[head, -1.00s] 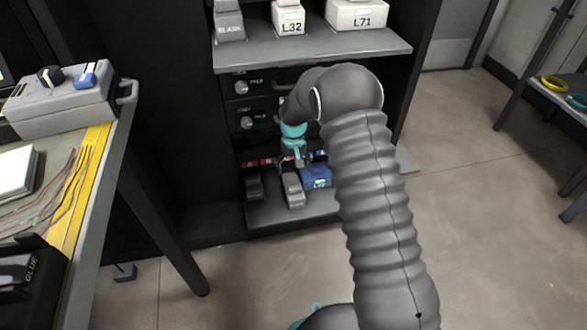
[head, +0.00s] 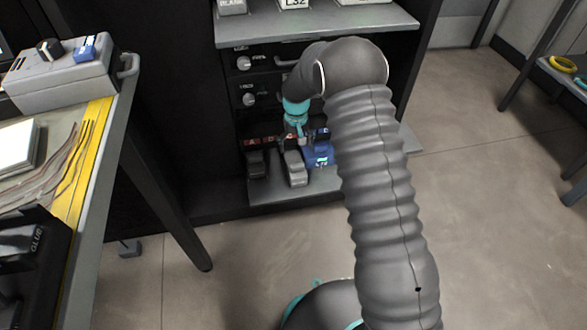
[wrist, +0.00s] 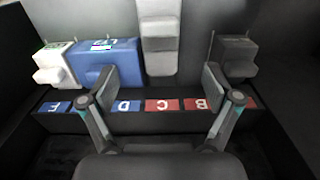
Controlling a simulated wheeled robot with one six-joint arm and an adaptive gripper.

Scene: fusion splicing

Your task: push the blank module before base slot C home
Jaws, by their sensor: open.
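The light grey blank module (wrist: 160,38) stands before the red C label (wrist: 164,105) in the wrist view, with a dark gap between its near end and the label strip. In the head view the blank module (head: 295,169) sits on the lower shelf, between a dark grey module and a blue one. My gripper (wrist: 160,75) is open, its two fingers apart on either side of the module's line and nothing between them. In the head view my gripper (head: 298,133) is small and partly hidden, above and behind the module.
The blue module (wrist: 108,60) stands close by the left finger, with a white module (wrist: 52,65) beyond it. A dark grey module (wrist: 236,57) stands by the right finger. The upper shelf (head: 330,28) overhangs. A workbench edge (head: 112,160) is at left.

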